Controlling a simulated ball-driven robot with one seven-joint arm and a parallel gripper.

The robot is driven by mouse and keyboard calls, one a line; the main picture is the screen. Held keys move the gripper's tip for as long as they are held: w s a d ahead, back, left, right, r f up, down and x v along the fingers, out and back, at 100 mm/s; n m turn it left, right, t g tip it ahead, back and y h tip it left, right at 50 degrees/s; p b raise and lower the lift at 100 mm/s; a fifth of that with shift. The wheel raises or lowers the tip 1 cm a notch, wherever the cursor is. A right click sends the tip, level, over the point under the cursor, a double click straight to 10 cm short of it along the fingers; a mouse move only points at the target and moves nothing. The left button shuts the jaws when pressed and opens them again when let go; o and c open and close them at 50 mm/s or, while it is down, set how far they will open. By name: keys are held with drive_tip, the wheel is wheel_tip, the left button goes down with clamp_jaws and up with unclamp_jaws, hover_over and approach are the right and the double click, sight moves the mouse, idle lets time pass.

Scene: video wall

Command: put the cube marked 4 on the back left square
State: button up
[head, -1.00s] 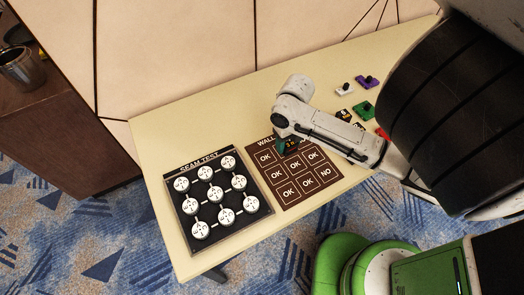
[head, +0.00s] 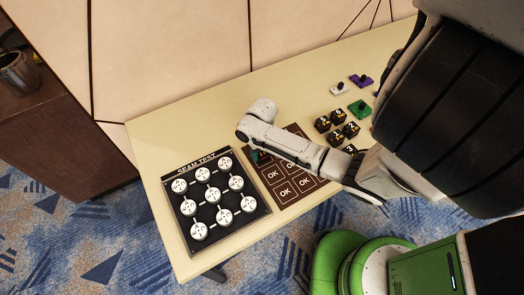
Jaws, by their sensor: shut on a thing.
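The brown board (head: 291,205) with a grid of squares lies on the table; several squares read OK. Its back left square is hidden under my gripper (head: 257,158). My gripper points down over that corner and is shut on a dark cube, mostly hidden by the fingers and arm; its mark cannot be read. I cannot tell whether the cube touches the board. Several black cubes with numbers stand behind and right of the board, among them one at the left (head: 322,124) and one at the back (head: 338,116).
A black SEAM TEST board (head: 249,213) with round white pieces lies close left of the brown board. A white piece (head: 340,89), a purple piece (head: 361,80) and a green piece (head: 360,108) lie at the back right. The table (head: 200,120) is clear at the back left.

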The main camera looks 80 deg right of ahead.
drive_tip(key=shift+f, duration=0.2)
drive_tip(key=o, duration=1.1)
drive_tip(key=shift+r, duration=0.1)
drive_tip(key=shift+c, duration=0.2)
wheel_tip(320, 180, up, 11)
drive_tip(key=s+a+f+m, duration=0.1)
drive_tip(key=s+a+m, duration=0.1)
drive_tip(key=a+m, duration=0.5)
drive_tip(key=s+a+f+m, duration=0.1)
drive_tip(key=s+a+m, duration=0.1)
drive_tip(key=a+m, duration=0.45)
drive_tip(key=w+a+r+m, duration=0.1)
drive_tip(key=a+r+m, duration=0.1)
drive_tip(key=a+m, duration=0.3)
drive_tip(key=w+a+r+m+t, duration=0.1)
drive_tip(key=w+a+r+m, duration=0.1)
drive_tip(key=a+m, duration=0.4)
drive_tip(key=shift+w+a+m, duration=0.15)
drive_tip(key=shift+m, duration=1)
